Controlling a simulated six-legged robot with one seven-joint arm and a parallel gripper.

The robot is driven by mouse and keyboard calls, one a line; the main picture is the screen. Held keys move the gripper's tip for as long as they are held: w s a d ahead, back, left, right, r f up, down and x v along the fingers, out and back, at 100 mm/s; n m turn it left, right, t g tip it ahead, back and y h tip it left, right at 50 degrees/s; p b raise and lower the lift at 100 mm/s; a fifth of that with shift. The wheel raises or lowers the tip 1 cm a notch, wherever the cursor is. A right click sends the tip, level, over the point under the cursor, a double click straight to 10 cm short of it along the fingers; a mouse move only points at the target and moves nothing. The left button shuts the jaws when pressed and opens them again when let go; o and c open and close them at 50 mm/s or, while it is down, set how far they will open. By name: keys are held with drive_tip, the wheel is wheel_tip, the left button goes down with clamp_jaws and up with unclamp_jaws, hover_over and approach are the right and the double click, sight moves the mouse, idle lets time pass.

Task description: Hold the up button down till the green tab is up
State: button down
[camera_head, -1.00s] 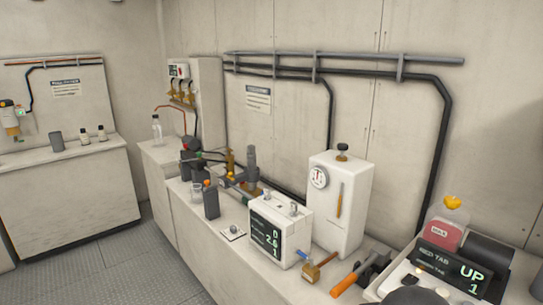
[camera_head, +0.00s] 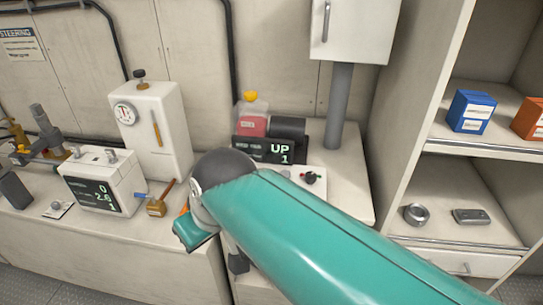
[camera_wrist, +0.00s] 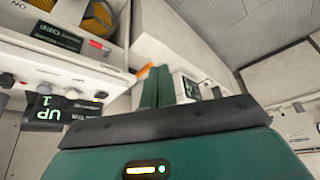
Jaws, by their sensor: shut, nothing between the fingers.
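A black display (camera_head: 270,150) reads "UP" with a 1 below it; the smaller words are blurred. My arm covers part of this panel. I cannot tell which control is the up button, and I cannot make out the green tab. My gripper (camera_wrist: 156,78) is shut and empty in the wrist view, its teal fingers side by side. It touches no button that I can see.
A red-filled bottle (camera_head: 253,122) stands behind the display. A white box with a dial (camera_head: 155,125) and a box with a numeric display (camera_head: 100,185) stand to the left. A grey post (camera_head: 340,105) and open shelves (camera_head: 480,148) are at the right.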

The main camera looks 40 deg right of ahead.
drive_tip(key=w+d+r+n+y, duration=0.1)
drive_tip(key=d+r+n, duration=0.1)
drive_tip(key=d, duration=0.8)
drive_tip(key=w+d+r+n+t+y, duration=0.1)
drive_tip(key=w+d+r+n+y, duration=0.1)
drive_tip(key=d, duration=0.7)
drive_tip(key=w+d+r+n+t+y, duration=0.1)
drive_tip(key=w+d+r+n, duration=0.1)
drive_tip(key=d, duration=0.8)
drive_tip(key=shift+w+d+n+y, duration=0.25)
drive_tip(key=shift+d+n+y, duration=0.1)
drive_tip(key=shift+n, duration=0.25)
drive_tip(key=x, duration=0.9)
drive_tip(key=shift+w+a+f, duration=0.1)
drive_tip(key=shift+w+f, duration=0.05)
drive_tip(key=shift+w, duration=0.15)
wheel_tip(320, 180, down, 3)
drive_tip(key=shift+w+f, duration=0.15)
drive_tip(key=shift+f, duration=0.45)
